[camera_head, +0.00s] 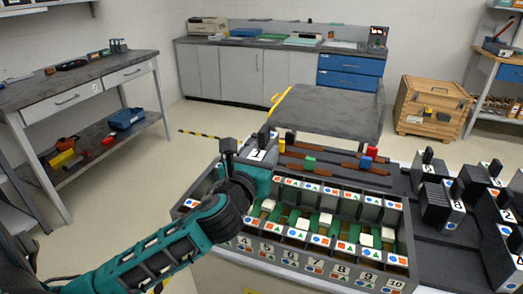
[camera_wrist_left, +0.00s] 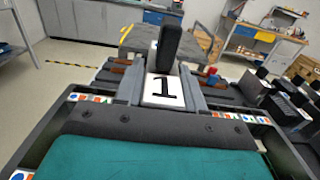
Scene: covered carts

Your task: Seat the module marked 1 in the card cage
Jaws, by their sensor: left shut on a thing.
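The module marked 1 (camera_head: 262,154) has a white top label and a black upright handle. My left gripper (camera_head: 257,168) is shut on it above the back left part of the card cage. In the left wrist view the module (camera_wrist_left: 164,91) sits between the two grey fingers (camera_wrist_left: 164,98), with its label facing up. The card cage (camera_head: 312,263) is a dark open box with numbered slots and rows of coloured shape labels. My arm and gripper hide its left slots. The module's lower end is hidden, so I cannot tell whether it is in a slot.
Several dark modules, one marked 5 (camera_head: 428,169), stand right of the cage. Behind it lie brown strips with a green block (camera_head: 310,163) and a red block (camera_head: 371,151). A grey covered cart (camera_head: 327,108) stands further back. Clear floor lies to the left.

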